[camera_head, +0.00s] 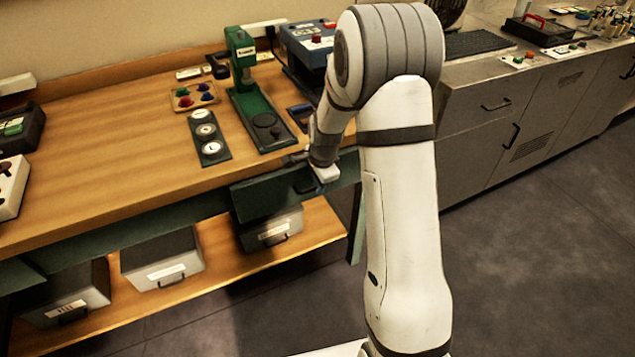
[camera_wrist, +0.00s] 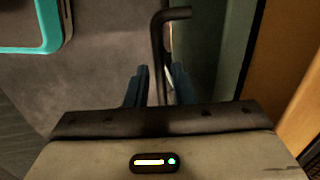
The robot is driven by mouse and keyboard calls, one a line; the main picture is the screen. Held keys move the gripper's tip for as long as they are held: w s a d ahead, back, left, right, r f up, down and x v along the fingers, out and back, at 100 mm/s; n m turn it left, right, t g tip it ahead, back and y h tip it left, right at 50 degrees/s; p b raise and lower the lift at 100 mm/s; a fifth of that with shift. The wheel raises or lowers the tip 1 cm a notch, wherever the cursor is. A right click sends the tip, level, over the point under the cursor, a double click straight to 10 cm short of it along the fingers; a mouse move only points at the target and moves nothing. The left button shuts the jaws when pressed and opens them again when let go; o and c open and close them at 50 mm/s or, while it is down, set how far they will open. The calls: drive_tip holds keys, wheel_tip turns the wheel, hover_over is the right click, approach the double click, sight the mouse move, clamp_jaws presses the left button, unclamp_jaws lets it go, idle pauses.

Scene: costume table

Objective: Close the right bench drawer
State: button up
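The right bench drawer (camera_head: 262,200) has a dark green front and sits under the right part of the wooden bench top. It seems to stand out past the bench edge; how far is hard to tell, since my arm covers its right part. My gripper (camera_head: 302,168) is at the drawer front. In the wrist view, the drawer's dark bar handle (camera_wrist: 158,45) runs between the two blue fingertips of my gripper (camera_wrist: 161,85). The fingers are apart, with narrow gaps visible on both sides of the bar.
The wooden bench top (camera_head: 110,135) holds a green press (camera_head: 243,75), a plate with round dials (camera_head: 208,135) and a blue box (camera_head: 305,45). Grey bins (camera_head: 160,262) stand on the lower shelf. Grey cabinets (camera_head: 500,115) stand to the right. The floor in front is clear.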

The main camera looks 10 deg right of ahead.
drive_tip(key=shift+o, duration=0.9)
wheel_tip(320, 180, up, 8)
drive_tip(key=s, duration=0.1)
drive_tip(key=shift+s+d+f, duration=0.15)
drive_tip(key=shift+s+f, duration=0.05)
